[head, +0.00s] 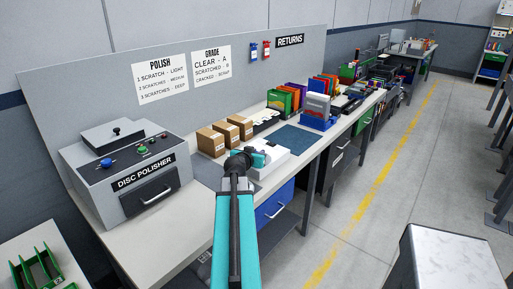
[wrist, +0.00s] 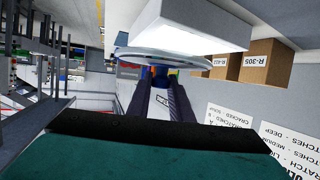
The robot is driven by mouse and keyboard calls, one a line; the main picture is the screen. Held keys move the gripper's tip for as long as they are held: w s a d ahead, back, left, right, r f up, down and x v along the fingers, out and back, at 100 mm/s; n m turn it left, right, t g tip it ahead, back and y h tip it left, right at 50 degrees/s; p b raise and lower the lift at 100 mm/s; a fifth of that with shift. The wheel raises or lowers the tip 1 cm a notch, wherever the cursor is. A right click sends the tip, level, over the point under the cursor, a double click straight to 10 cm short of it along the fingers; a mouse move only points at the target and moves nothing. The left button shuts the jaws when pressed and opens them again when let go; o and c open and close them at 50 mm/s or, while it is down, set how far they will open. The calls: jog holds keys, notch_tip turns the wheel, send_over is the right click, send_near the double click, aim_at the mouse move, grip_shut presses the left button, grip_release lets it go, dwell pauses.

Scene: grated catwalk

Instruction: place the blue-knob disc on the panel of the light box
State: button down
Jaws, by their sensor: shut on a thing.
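My gripper (head: 257,157) is over the white light box (head: 275,165) on the bench in the head view. In the upside-down wrist view, my gripper (wrist: 162,92) is shut on the blue knob of a pale, round disc (wrist: 190,58). The disc lies flat beyond the fingertips, at the face of the light box (wrist: 195,25). I cannot tell whether disc and panel touch. The knob is mostly hidden between the fingers. In the head view, the gripper and arm hide the disc and part of the box.
Cardboard boxes (head: 211,141) stand just behind the light box. A dark teal mat (head: 300,139) and a blue rack (head: 318,119) are to its right. The grey disc polisher (head: 120,170) stands at the left. The bench front (head: 150,235) is clear.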

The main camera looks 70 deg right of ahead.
jog(key=shift+w+d+f+p, duration=0.2)
jog(key=shift+w+d+p, duration=0.5)
jog(key=shift+d, duration=1.15)
jog(key=shift+w+d+f+p, duration=0.15)
jog(key=shift+w+d+p, duration=0.55)
jog(key=shift+d, duration=1.1)
jog(key=shift+w+d+f+p, duration=0.2)
jog(key=shift+w+d+p, duration=0.5)
jog(key=shift+d, duration=1.15)
jog(key=shift+w, duration=0.2)
jog(key=shift+w+d, duration=0.1)
jog(key=shift+d, duration=0.2)
jog(key=shift+d+f, duration=0.1)
jog(key=shift+d, duration=0.05)
jog(key=shift+f+p, duration=0.75)
jog(key=shift+f, duration=0.95)
jog(key=shift+f, duration=0.15)
jog(key=c, duration=1.6)
grip_release()
